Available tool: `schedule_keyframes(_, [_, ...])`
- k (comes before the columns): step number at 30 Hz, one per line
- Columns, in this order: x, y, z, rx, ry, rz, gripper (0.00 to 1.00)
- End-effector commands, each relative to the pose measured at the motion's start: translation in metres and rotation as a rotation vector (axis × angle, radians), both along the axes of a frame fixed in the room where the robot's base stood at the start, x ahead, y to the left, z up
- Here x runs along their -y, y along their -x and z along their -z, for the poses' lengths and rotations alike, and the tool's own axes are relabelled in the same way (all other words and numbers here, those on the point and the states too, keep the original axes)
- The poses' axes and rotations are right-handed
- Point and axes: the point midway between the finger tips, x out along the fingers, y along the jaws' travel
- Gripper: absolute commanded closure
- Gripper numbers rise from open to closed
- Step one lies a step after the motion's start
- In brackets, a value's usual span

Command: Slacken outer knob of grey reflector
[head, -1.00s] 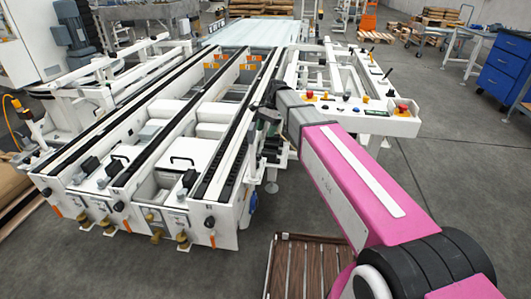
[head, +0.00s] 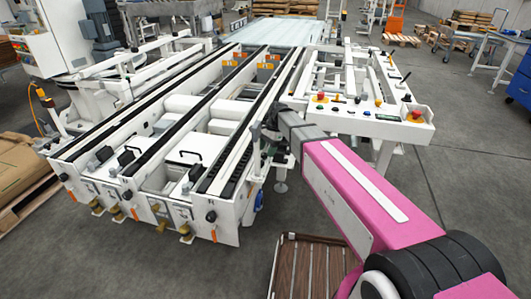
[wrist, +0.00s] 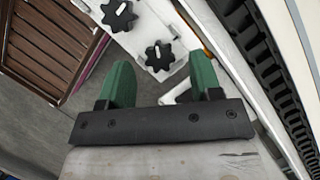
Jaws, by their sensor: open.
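In the wrist view, two black star-shaped knobs sit on a white plate: an upper-left knob (wrist: 118,14), cut by the top edge, and a lower-right knob (wrist: 160,57). I cannot tell which is the outer one, and no grey reflector can be made out. My gripper (wrist: 161,66) has two green fingers set wide apart with nothing between them. The lower-right knob shows in the gap, beyond the fingertips. In the head view, my gripper is small and dark at the conveyor's right side, and the knobs are not discernible there.
A white conveyor frame (head: 228,224) with black chain rails fills the middle. A control panel with red buttons (head: 372,122) stands to its right. A brown slatted pallet (head: 300,272) lies on the floor near my arm. Open grey floor (head: 470,190) lies at right.

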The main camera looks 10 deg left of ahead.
Motion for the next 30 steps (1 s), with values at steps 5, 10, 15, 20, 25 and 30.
schedule_keyframes(5, [-0.0028, 0.0038, 0.012, -0.001, 0.0, 0.0, 0.41])
schedule_keyframes(10, [-0.0033, 0.0045, 0.014, 0.0, 0.0, 0.0, 0.41])
schedule_keyframes(15, [-0.0032, 0.0044, 0.0139, 0.0, 0.0, 0.0, 0.45])
schedule_keyframes(20, [-0.0032, 0.0043, 0.0137, 0.0, 0.0, 0.0, 0.91])
schedule_keyframes(25, [-0.0034, 0.0042, 0.0137, 0.0, 0.0, -0.003, 0.91])
schedule_keyframes(30, [-0.0039, 0.0034, 0.0137, 0.0, 0.0, -0.04, 0.91])
